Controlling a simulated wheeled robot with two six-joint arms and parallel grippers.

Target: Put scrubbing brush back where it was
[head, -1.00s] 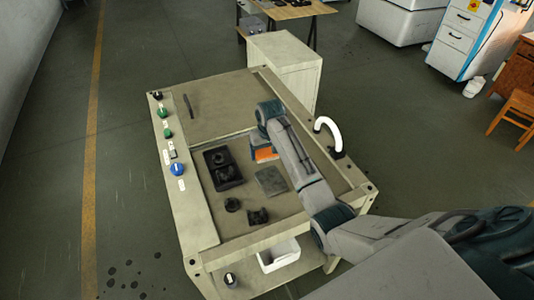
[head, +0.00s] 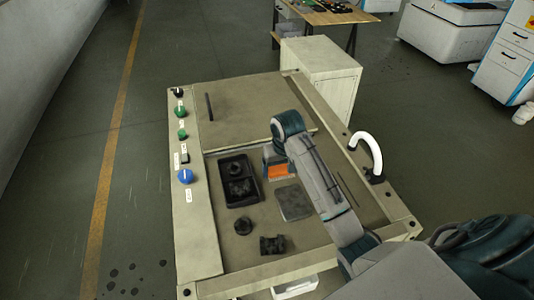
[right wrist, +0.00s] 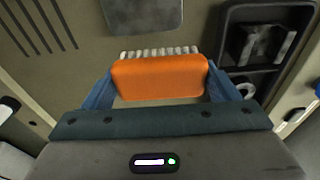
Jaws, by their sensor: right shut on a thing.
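The scrubbing brush (right wrist: 160,77) has an orange back and pale bristles. In the right wrist view it sits between the two blue fingers of my right gripper (right wrist: 160,88), which is shut on it. In the head view the brush (head: 278,172) shows as an orange patch beside my right gripper (head: 270,165), partly hidden by my arm. It is over the recessed bed of the machine, between a black tray and a grey plate. I cannot tell whether the bristles touch the bed. My left gripper is not in view.
The black tray (head: 238,181) holds dark parts and lies left of the brush. The grey plate (head: 294,203) lies nearer. Two dark parts, a round one (head: 243,226) and a block (head: 272,245), lie near the front. A white curved pipe (head: 367,145) rises at the right edge.

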